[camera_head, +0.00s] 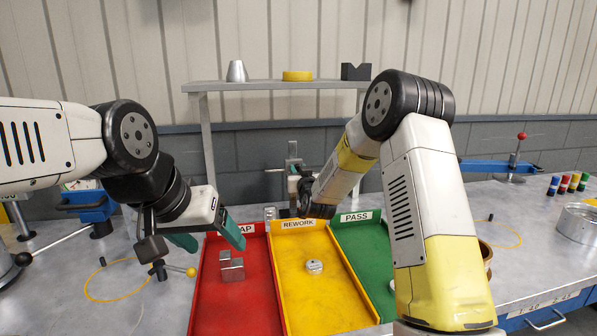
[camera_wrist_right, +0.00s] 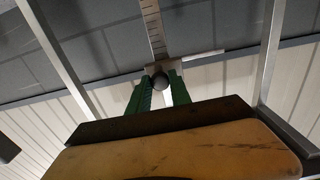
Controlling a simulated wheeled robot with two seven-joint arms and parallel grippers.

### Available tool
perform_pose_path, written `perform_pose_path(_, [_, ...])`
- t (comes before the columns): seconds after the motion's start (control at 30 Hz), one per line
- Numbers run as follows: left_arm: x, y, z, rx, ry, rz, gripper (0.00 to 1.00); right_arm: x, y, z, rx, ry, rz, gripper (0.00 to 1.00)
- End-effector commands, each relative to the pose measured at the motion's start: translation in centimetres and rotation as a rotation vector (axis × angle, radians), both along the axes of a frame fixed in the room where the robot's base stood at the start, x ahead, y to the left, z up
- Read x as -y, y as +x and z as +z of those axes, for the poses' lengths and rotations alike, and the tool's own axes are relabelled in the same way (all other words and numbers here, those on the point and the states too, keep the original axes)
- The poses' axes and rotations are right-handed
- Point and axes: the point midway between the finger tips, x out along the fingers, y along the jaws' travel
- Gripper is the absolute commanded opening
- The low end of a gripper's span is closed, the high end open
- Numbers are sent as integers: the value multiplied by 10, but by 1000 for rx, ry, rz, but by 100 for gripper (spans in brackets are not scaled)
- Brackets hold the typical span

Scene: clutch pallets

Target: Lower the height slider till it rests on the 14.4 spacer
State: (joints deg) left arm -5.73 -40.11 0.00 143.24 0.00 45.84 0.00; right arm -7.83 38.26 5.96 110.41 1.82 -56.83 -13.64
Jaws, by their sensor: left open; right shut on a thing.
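The height gauge's upright (camera_head: 292,150) stands behind the trays. In the right wrist view its graduated scale (camera_wrist_right: 153,28) rises away from me, with the pale slider (camera_wrist_right: 190,60) across it. My right gripper (camera_wrist_right: 160,88) is shut on the slider's dark round knob (camera_wrist_right: 160,80). In the head view my right wrist hides most of the lower gauge. A small metal piece (camera_head: 270,213) stands near the gauge's foot; I cannot tell whether it is the 14.4 spacer. The gap under the slider is hidden. My left gripper (camera_head: 208,238) is open and empty over the red tray's left edge.
The red tray (camera_head: 210,310) holds a metal block (camera_head: 231,267). The yellow tray (camera_head: 335,310) holds a round metal part (camera_head: 314,266). The green tray (camera_head: 370,262) is partly behind my right arm. A shelf (camera_head: 270,86) stands behind.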

Motion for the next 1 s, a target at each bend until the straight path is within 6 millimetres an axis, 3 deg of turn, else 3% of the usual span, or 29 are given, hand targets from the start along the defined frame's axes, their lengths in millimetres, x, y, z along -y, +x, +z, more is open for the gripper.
perform_pose_path(0.83, [0,0,0,0,0,0,70,0,0,0,1,0,0,0])
perform_pose_path(1.0, [0,0,0,0,0,0,70,0,0,-21,-5,-1,0,0])
